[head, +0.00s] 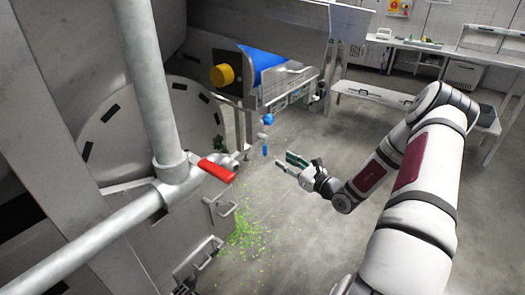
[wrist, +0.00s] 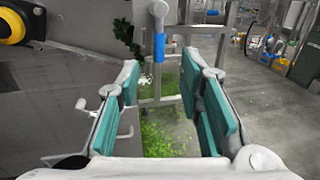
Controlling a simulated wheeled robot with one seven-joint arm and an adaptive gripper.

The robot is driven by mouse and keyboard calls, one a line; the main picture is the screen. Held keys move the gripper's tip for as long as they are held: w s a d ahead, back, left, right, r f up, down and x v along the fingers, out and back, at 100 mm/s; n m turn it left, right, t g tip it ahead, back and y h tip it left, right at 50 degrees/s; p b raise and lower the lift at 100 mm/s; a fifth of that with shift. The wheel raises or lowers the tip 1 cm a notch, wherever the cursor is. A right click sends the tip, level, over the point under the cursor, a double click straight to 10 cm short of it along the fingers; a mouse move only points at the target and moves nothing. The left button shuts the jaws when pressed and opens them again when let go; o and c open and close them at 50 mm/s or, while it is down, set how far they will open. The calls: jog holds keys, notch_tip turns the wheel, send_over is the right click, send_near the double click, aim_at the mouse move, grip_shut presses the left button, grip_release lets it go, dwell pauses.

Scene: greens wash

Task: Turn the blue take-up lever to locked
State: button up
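The blue take-up lever (head: 265,150) hangs down from a grey pivot under the conveyor end in the head view. In the wrist view the blue lever (wrist: 158,48) points straight down from its round grey hub, at the upper middle. My gripper (head: 284,161) is just to the right of the lever in the head view, apart from it. In the wrist view my gripper (wrist: 163,78) is open, with teal pads apart and nothing between them. The lever shows beyond the fingertips, between the two fingers. No locked mark can be made out.
A red valve handle (head: 216,170) on grey pipes stands at the left front. A blue ball knob (head: 268,119) sits above the lever. Green scraps (head: 245,232) litter the floor. Open floor lies right.

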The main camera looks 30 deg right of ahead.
aim_at(266, 149)
jog(key=w, duration=0.3)
jog(key=w+a+b, duration=0.1)
jog(key=w, duration=0.3)
jog(key=w+b, duration=0.1)
jog(key=w, duration=0.3)
jog(key=shift+w+a, duration=0.15)
jog(key=shift+a, duration=0.2)
grip_shut()
